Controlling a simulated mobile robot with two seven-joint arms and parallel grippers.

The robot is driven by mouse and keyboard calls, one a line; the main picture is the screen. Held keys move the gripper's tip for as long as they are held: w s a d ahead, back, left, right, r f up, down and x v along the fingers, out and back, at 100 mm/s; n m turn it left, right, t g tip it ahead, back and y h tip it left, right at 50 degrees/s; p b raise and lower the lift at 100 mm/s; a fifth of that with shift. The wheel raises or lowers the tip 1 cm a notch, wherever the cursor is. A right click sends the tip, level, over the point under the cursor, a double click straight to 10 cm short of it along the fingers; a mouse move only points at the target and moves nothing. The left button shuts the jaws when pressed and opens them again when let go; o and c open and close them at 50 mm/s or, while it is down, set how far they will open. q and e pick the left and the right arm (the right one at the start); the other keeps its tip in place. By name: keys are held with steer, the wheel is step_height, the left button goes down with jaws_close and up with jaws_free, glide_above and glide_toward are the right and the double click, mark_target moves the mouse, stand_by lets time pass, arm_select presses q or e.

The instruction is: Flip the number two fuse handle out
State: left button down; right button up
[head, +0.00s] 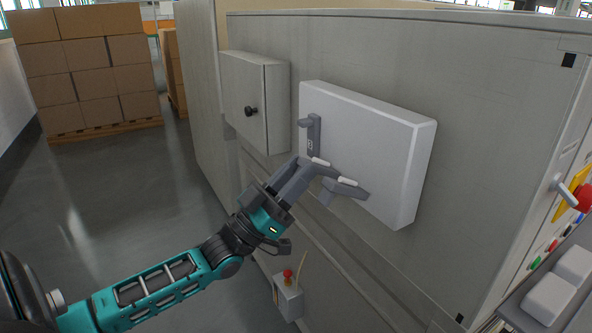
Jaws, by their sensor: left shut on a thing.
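A white fuse box (375,140) is mounted on the grey cabinet wall. A grey handle (313,135) with a small dark mark stands upright at the left of its front face. The mark is too small to read for certain. My left gripper (336,175) is at the lower front of the box, just below and right of that handle. It is shut on a grey piece, apparently a fuse handle, mostly hidden by the fingers. I cannot read a number on it. My right gripper is not in view.
A small grey wall cabinet (250,100) with a black knob is left of the fuse box. A box with a red button (288,278) is below. At the right edge are a red knob (583,197) and coloured buttons. Stacked cartons (85,70) stand behind open floor.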

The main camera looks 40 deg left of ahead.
arm_select(q)
steer(key=shift+w+d+f, duration=0.1)
steer(key=shift+f, duration=0.55)
steer(key=c, duration=1.3)
jaws_free()
steer(key=shift+o, duration=0.7)
steer(key=shift+w, duration=0.15)
steer(key=shift+o, duration=0.8)
steer(key=shift+r, duration=0.1)
steer(key=shift+o, duration=0.2)
steer(key=shift+r, duration=0.15)
steer(key=v, duration=1.3)
steer(key=shift+p, duration=0.45)
